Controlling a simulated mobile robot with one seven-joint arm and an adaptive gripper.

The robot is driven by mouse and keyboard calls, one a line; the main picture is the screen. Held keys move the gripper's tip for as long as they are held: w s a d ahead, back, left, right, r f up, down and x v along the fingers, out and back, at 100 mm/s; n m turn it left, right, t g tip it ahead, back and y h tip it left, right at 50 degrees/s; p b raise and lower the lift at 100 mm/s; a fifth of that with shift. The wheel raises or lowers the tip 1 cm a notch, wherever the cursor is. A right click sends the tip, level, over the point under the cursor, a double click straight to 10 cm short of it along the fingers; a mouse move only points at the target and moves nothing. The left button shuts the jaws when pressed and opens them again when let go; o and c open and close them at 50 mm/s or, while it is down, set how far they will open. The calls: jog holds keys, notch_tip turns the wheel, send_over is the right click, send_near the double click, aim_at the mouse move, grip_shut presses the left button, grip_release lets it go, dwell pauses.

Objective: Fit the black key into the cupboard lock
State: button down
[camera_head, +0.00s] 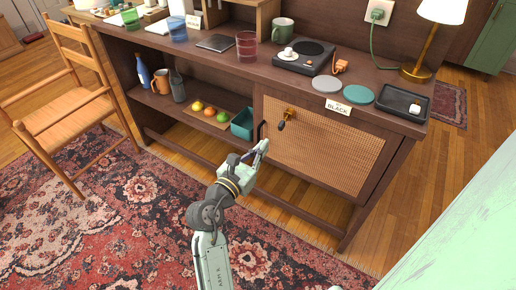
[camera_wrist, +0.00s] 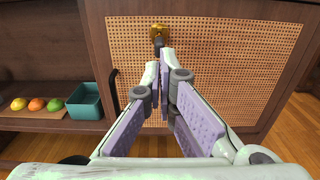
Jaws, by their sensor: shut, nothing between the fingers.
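The cupboard door (camera_head: 325,150) has a woven cane panel with a brass lock (camera_head: 290,112) near its upper left. A dark piece that looks like the black key (camera_head: 282,126) sticks out from the lock toward me; how deep it sits I cannot tell. In the wrist view the brass lock (camera_wrist: 157,30) is at top centre, with the dark key end (camera_wrist: 159,42) just beyond my fingertips. My gripper (camera_head: 264,146) is shut and empty, in front of the door and a little below and left of the key. The fingers (camera_wrist: 161,62) partly hide the panel.
A "BLACK" card (camera_head: 338,107) stands on the top above the door, near coasters and a black tray (camera_head: 387,103). A dark door handle (camera_head: 262,130) is left of the lock. The open shelf holds a teal bin (camera_head: 242,124) and fruit. A chair (camera_head: 65,100) stands left.

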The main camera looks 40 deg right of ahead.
aim_at(279, 127)
jog(key=shift+b+x, duration=0.8)
jog(key=shift+x, duration=2.35)
jog(key=shift+p+x, duration=0.6)
jog(key=shift+x, duration=0.7)
jog(key=p+v, duration=0.1)
jog(key=v, duration=0.5)
